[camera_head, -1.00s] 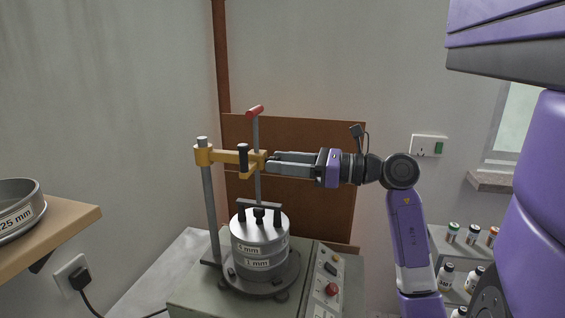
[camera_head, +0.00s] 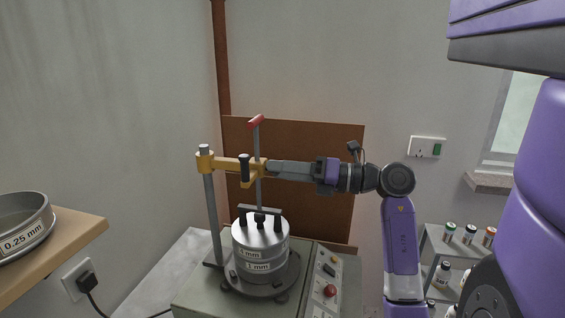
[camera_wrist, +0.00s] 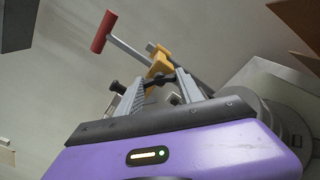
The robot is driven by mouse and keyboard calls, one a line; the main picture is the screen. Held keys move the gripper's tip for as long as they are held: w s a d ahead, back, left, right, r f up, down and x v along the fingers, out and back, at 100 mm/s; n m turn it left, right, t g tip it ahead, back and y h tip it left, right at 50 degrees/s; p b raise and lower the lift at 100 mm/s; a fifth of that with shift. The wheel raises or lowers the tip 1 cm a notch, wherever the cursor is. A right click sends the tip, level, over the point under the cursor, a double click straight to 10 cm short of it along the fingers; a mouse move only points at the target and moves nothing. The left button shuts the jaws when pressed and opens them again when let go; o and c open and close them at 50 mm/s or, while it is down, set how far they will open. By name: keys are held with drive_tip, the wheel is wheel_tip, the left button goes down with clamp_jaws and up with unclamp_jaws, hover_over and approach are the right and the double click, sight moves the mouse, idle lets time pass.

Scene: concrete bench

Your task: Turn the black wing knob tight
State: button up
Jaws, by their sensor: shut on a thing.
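The black wing knob (camera_wrist: 158,80) shows in the wrist view between my fingertips, against the yellow clamp arm (camera_wrist: 160,62). My gripper (camera_wrist: 165,86) is shut on it. In the head view my gripper (camera_head: 268,169) reaches in from the right, level, at the right end of the yellow clamp arm (camera_head: 228,163); the fingers hide the knob there. The clamp arm runs from the grey post (camera_head: 213,215) to the upright rod (camera_head: 257,150) with a red T-handle (camera_head: 256,121). A black-handled lever (camera_head: 244,169) hangs at the clamp's front.
Below the clamp, a stack of metal sieves (camera_head: 260,248) with a black-knobbed lid stands on a grey shaker base (camera_head: 205,291) with a red button (camera_head: 330,291). A wooden shelf (camera_head: 75,238) with a sieve is at left; a bottle rack (camera_head: 432,243) at right. A brown board stands behind.

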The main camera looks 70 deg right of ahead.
drive_tip(key=shift+r+m+p, duration=0.1)
drive_tip(key=shift+m+p, duration=4.1)
drive_tip(key=shift+m, duration=0.6)
drive_tip(key=o, duration=1.4)
drive_tip(key=shift+s, duration=0.1)
drive_tip(key=s, duration=0.2)
drive_tip(key=s+b, duration=0.1)
drive_tip(key=s, duration=0.2)
drive_tip(key=s+b, duration=0.1)
drive_tip(key=s, duration=0.1)
drive_tip(key=shift+s+d, duration=0.3)
